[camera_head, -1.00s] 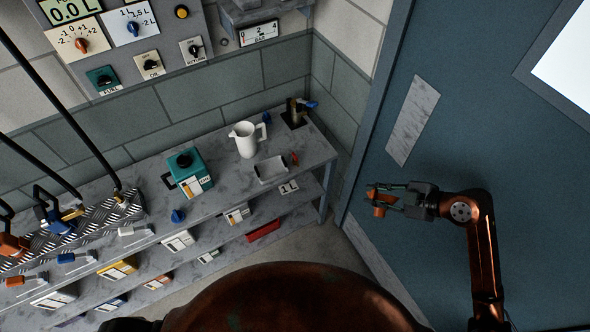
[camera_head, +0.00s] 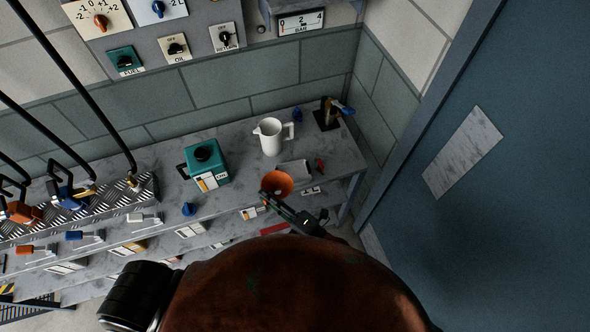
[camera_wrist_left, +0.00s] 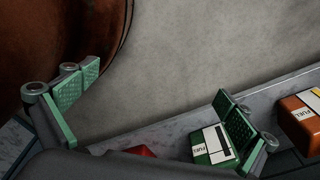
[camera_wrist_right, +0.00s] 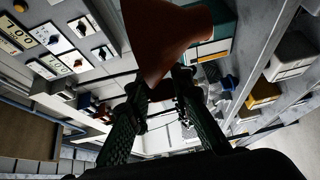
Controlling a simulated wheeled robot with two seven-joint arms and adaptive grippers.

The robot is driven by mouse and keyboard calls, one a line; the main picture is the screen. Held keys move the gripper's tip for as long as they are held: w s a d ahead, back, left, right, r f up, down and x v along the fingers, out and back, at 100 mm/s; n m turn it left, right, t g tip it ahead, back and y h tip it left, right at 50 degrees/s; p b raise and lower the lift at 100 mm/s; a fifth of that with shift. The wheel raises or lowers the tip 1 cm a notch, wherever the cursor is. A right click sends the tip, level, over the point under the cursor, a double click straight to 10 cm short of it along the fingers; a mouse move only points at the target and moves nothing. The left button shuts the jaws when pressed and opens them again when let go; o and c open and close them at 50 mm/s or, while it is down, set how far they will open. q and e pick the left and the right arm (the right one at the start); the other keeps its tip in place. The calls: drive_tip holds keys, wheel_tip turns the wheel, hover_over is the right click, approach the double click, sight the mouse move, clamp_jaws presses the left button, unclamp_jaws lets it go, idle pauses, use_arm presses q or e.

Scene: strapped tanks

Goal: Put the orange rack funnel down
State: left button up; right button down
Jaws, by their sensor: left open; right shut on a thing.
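The orange rack funnel (camera_head: 277,184) shows in the head view near the front edge of the grey workbench, its wide mouth facing up. My right gripper (camera_head: 290,211) is shut on it from the front right. In the right wrist view the funnel (camera_wrist_right: 165,40) looks dark orange and sits between the fingers of my right gripper (camera_wrist_right: 155,95). I cannot tell whether the funnel touches the bench top. My left gripper (camera_wrist_left: 165,95) shows in the left wrist view with its green pads wide apart and nothing between them.
A white jug (camera_head: 270,137), a teal can (camera_head: 206,166) and a grey tray (camera_head: 293,172) stand on the bench top (camera_head: 235,150) around the funnel. A blue funnel (camera_head: 188,209) is to the left. Boxes fill the shelf below. A metal rack (camera_head: 110,200) stands far left.

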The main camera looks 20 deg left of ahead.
sight(281, 182)
drive_tip(key=shift+w+f+b, duration=0.35)
drive_tip(key=shift+w+f, duration=0.05)
drive_tip(key=shift+w, duration=0.2)
drive_tip(key=shift+w+f+b, duration=0.35)
drive_tip(key=shift+w, duration=0.25)
drive_tip(key=w+f, duration=0.1)
drive_tip(key=w, duration=0.1)
drive_tip(key=w+d+b, duration=0.1)
drive_tip(key=w, duration=0.1)
drive_tip(key=w+f+b, duration=0.1)
drive_tip(key=w, duration=0.1)
drive_tip(key=shift+d+f, duration=0.15)
drive_tip(key=shift+f, duration=0.2)
drive_tip(key=w+f+b, duration=0.1)
drive_tip(key=f, duration=0.2)
drive_tip(key=w+d+f+b, duration=0.1)
drive_tip(key=w+f, duration=0.1)
drive_tip(key=f, duration=0.1)
drive_tip(key=w+f+b, duration=0.2)
drive_tip(key=shift+w+d+f, duration=0.1)
drive_tip(key=shift+d+f, duration=0.05)
drive_tip(key=shift+f, duration=0.25)
use_arm(q)
drive_tip(key=s+f, duration=0.3)
drive_tip(key=f, duration=0.4)
drive_tip(key=shift+s+f+g, duration=0.2)
drive_tip(key=shift+s+g, duration=0.1)
drive_tip(key=shift+s, duration=0.05)
